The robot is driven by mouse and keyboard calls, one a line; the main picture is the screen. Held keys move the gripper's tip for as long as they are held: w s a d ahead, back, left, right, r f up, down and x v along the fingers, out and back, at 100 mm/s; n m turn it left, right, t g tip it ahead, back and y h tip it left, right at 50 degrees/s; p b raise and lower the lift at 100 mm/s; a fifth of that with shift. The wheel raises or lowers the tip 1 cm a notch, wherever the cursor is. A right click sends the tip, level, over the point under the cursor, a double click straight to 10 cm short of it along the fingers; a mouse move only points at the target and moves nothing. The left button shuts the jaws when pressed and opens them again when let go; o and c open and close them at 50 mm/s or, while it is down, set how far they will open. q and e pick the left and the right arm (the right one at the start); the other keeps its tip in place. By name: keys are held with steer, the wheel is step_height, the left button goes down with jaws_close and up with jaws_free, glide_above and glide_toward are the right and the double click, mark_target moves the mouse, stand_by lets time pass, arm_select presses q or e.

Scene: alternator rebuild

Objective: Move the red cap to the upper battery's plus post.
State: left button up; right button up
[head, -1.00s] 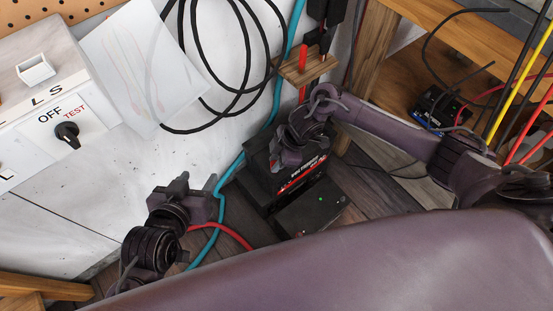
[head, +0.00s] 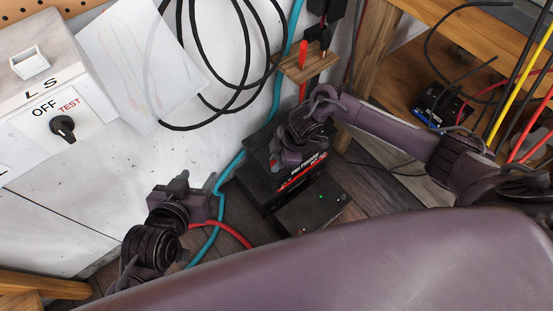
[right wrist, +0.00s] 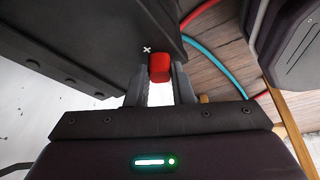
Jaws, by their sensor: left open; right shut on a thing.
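The red cap (right wrist: 159,68) is held between the fingertips of my right gripper (right wrist: 161,82) in the right wrist view. It is beside a dark casing (right wrist: 110,35), near a white cross mark (right wrist: 147,49) on it. I cannot tell whether the cap touches the casing. In the head view my right gripper (head: 279,160) is over the black battery (head: 305,177) with a red-and-white label; the gripper and wrist hide part of the battery top, and the plus post is not clearly seen. My left gripper (head: 200,197) is open and empty, left of the battery.
A black box (head: 318,212) with small lights sits just below the battery. Teal (head: 222,185) and red (head: 230,234) cables run left of it. A small wooden shelf (head: 309,67) with a red-handled tool is above. A white switch box (head: 45,95) is at left.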

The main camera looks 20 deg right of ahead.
steer(key=o, duration=0.8)
steer(key=shift+r, duration=0.1)
steer(key=p+v, duration=0.3)
steer(key=v, duration=0.4)
steer(key=shift+d+r, duration=0.2)
steer(key=shift+r, duration=0.1)
